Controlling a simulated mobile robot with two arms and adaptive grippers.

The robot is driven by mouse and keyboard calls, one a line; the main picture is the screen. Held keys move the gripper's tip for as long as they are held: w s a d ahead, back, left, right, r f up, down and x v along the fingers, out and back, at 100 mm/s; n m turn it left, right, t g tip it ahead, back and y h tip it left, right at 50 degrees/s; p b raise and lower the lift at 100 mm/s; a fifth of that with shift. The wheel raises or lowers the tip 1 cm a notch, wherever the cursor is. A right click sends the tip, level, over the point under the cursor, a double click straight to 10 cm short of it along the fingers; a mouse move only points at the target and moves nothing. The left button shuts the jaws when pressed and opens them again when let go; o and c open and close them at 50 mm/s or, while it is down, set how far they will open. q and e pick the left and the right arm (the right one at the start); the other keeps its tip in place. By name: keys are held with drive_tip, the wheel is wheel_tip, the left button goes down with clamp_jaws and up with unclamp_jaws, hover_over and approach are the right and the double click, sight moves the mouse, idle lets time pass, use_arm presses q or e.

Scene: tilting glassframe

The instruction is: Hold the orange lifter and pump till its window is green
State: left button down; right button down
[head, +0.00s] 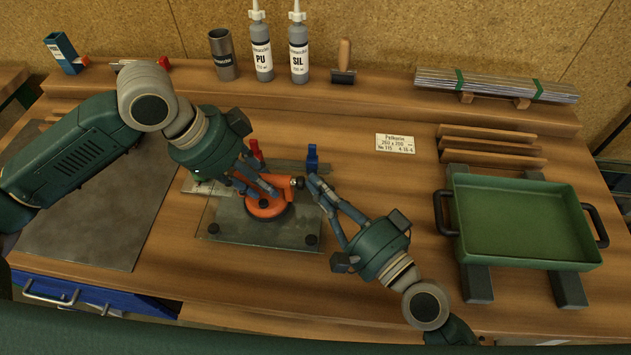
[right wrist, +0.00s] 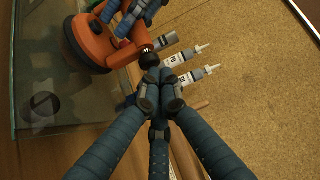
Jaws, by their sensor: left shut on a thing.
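My left gripper (head: 268,187) is shut on the lifter's body from above left. My right gripper (head: 313,183) has its fingers closed together, with nothing between them. Their tips are right beside the black knob; in the right wrist view the tips (right wrist: 166,84) lie just below the knob (right wrist: 150,58). I cannot tell whether they touch. The lifter's window cannot be made out.
A green tray (head: 460,230) with black handles stands on dark blocks at the right. PU and SIL bottles (head: 262,60) (head: 298,55) stand on the back ledge. Wooden strips (head: 490,143) and a label card (head: 396,143) lie behind. A dark mat (head: 95,235) lies at the left.

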drive_tip(key=shift+s+d, duration=0.1)
drive_tip(key=shift+d, duration=1.6)
drive_tip(key=shift+d, duration=2.5)
drive_tip(key=d, duration=0.3)
drive_tip(key=shift+s+d, duration=0.1)
drive_tip(key=shift+d, duration=0.3)
drive_tip(key=shift+a, duration=0.1)
drive_tip(key=a, duration=0.8)
drive_tip(key=shift+a, duration=0.35)
